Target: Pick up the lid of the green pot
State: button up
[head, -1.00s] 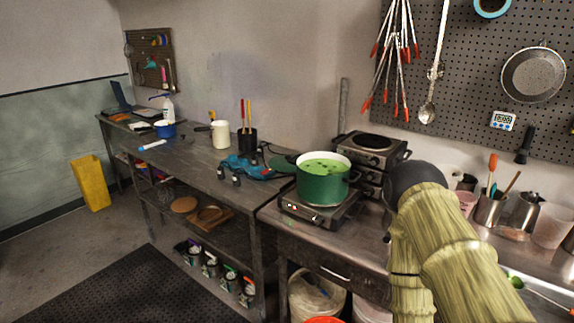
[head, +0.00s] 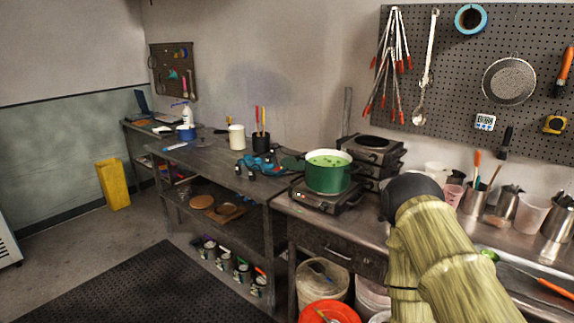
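The green pot (head: 328,176) stands uncovered on a small hot plate (head: 326,198) at the end of the metal counter. Its pale rim is open and green contents show inside. A flat dark green piece (head: 292,163), which looks like the lid, lies just left of the pot, partly hidden behind it and beside a blue cloth (head: 256,164). My arm, in a yellowish sleeve with a dark rounded joint, rises at lower right, to the right of the pot. My gripper's fingers do not show.
A second hot plate (head: 372,153) stands behind the pot to the right. A black cup of tools (head: 261,142) and a white container (head: 236,138) stand on the left table (head: 205,158). An orange-red bucket (head: 328,313) sits below. The floor mat (head: 150,290) is clear.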

aim_at(293, 163)
jog(key=u, duration=0.65)
jog(key=i, duration=0.55)
jog(key=u, duration=0.8)
jog(key=i, duration=0.65)
jog(key=z, duration=0.55)
jog(key=i, duration=0.6)
jog(key=z, duration=0.75)
